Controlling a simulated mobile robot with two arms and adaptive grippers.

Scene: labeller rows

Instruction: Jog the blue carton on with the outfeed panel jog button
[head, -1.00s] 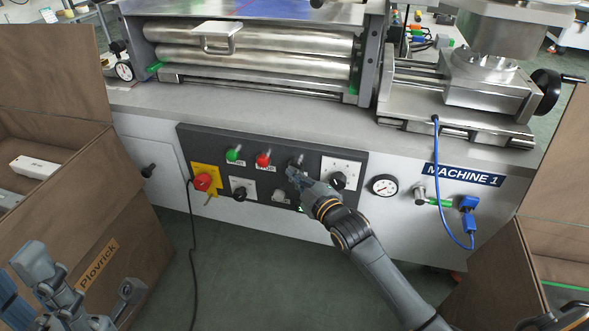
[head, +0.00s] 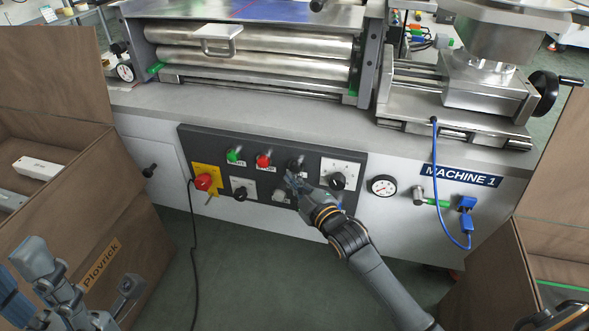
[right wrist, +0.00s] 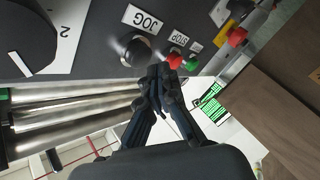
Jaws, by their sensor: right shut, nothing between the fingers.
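The panel (head: 215,150) is dark grey, on the front of the white machine. Its black jog button (head: 297,163) is partly covered by my right gripper in the head view. In the right wrist view the round black button (right wrist: 135,50) sits beside a JOG label (right wrist: 143,19). My right gripper (head: 292,182) is shut and empty, its fingertips (right wrist: 160,74) just beside the button; I cannot tell whether they touch. My left gripper (head: 80,268) is open and empty at the lower left. I cannot make out a blue carton; a blue patch (head: 250,8) shows at the top edge.
Green (head: 233,156) and red (head: 263,161) buttons sit left of the jog button. A red emergency stop (head: 203,181) on yellow is further left, and a black knob (head: 338,180) is to the right. Brown boxes (head: 100,215) flank both sides. A blue cable (head: 440,190) hangs at right.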

